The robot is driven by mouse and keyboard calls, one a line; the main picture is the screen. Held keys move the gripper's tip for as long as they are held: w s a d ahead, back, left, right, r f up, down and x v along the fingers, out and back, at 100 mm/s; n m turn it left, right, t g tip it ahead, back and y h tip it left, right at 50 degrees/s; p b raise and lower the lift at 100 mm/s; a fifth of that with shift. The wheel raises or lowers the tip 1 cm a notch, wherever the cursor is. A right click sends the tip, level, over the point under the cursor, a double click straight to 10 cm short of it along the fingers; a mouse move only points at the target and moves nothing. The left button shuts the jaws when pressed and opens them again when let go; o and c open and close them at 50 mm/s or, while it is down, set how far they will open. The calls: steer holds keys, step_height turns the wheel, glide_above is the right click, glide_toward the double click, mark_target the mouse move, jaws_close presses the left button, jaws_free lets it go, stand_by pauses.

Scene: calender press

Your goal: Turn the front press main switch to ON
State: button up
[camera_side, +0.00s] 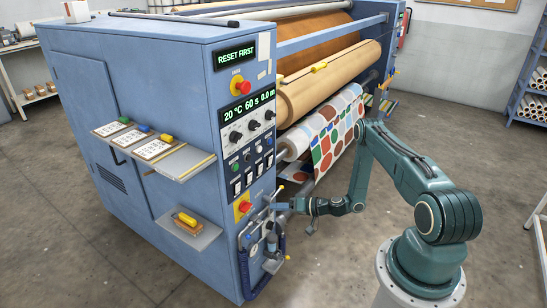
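The blue press has a narrow front panel with displays reading "RESET FIRST" and "20 °C 60 s 0.0 m". A red knob on a yellow plate, which looks like the main switch (243,205), sits low on this panel. Its ON/OFF marking is too small to read. My gripper (279,207) is to the right of the switch at about the same height, apart from it in the picture. It points left, towards the panel's edge. Its fingertips are small, and I cannot tell whether they are open or shut.
A red emergency-stop-like button (239,86) is higher on the panel, above black knobs and small switches. A hose and metal fittings (270,250) hang below my gripper. Shelves (165,160) stick out on the left. Printed fabric (325,130) hangs behind my arm. Floor at right is clear.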

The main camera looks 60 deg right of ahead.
steer(key=shift+w+a+f+n+g+h, duration=0.75)
steer(key=shift+a+n+g, duration=1.9)
steer(key=shift+g, duration=1.75)
steer(key=w+r+h, duration=0.2)
steer(key=r+h, duration=0.2)
steer(key=r, duration=0.4)
steer(key=w+r+g+h, duration=0.1)
steer(key=w+r+h, duration=0.2)
steer(key=r, duration=0.5)
steer(key=shift+w+d+h, duration=0.15)
steer(key=shift+d+h, duration=0.2)
steer(key=shift+h, duration=0.5)
